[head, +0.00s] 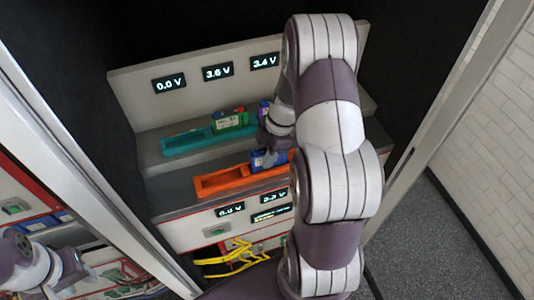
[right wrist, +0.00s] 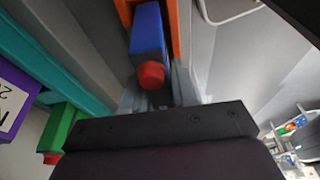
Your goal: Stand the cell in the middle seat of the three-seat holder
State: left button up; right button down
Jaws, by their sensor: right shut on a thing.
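My right gripper (head: 274,158) is shut on a blue cell (head: 257,161) with a red end, which also shows between the fingers in the right wrist view (right wrist: 147,38). The cell is at the right part of the orange holder (head: 220,181); whether it rests in it or is just above it, I cannot tell. The teal holder (head: 182,144) stands on the shelf behind, its left part empty. A green cell (head: 230,121) and a purple cell (head: 263,108) stand to the right there. My left gripper (head: 76,268) is at lower left, away from both holders; its opening is unclear.
The back panel carries displays reading 0.0 V (head: 169,84), 3.6 V (head: 218,70) and 3.4 V (head: 265,62). Yellow cables (head: 235,258) hang below the lower displays. A cabinet frame post (head: 75,150) stands at left. My right arm hides the right ends of the holders.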

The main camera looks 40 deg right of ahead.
jog(key=shift+f+b, duration=0.3)
dwell(0.5)
jog(key=c, duration=0.8)
grip_release()
jog(key=b+v, duration=0.1)
jog(key=v, duration=0.8)
jog(key=shift+d+r, duration=0.1)
jog(key=shift+r, duration=0.05)
jog(key=p+v, duration=0.2)
jog(key=v, duration=0.1)
jog(key=shift+s+r, duration=0.1)
jog(key=shift+r, duration=0.2)
jog(key=shift+d, duration=0.1)
jog(key=shift+f, duration=0.1)
